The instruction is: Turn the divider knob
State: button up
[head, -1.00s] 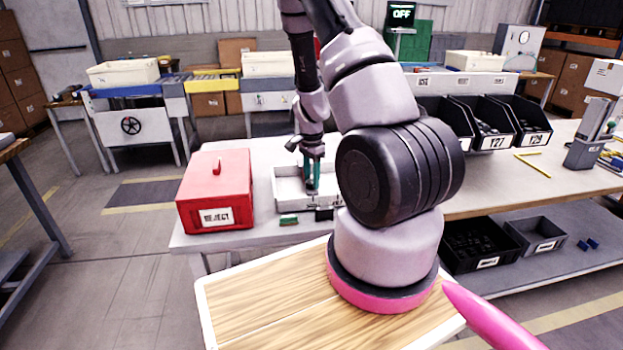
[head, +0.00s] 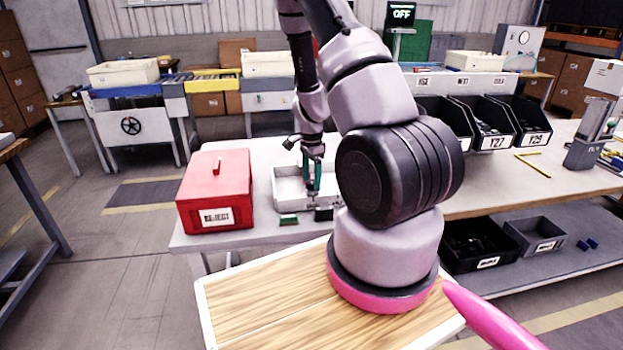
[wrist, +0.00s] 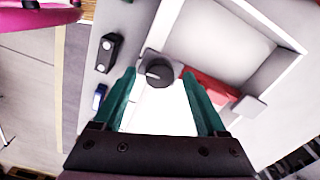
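A dark round knob (wrist: 158,71) with a lighter line across its face sits on the wall of a pale tray (head: 284,183). In the wrist view it lies between and slightly beyond my fingertips. A red bar (wrist: 212,83) crosses the tray beside the knob. My gripper (wrist: 160,82) is open, with a green finger on each side of a clear gap. I cannot tell whether either finger touches the knob.
A red reject box (head: 215,190) stands left of the tray. Black bins (head: 487,125) stand on the bench at right. A screen (head: 401,14) reads OFF.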

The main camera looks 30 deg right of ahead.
aim_at(311, 182)
notch_tip(311, 182, up, 11)
dwell(0.7)
jog(key=shift+f, duration=0.1)
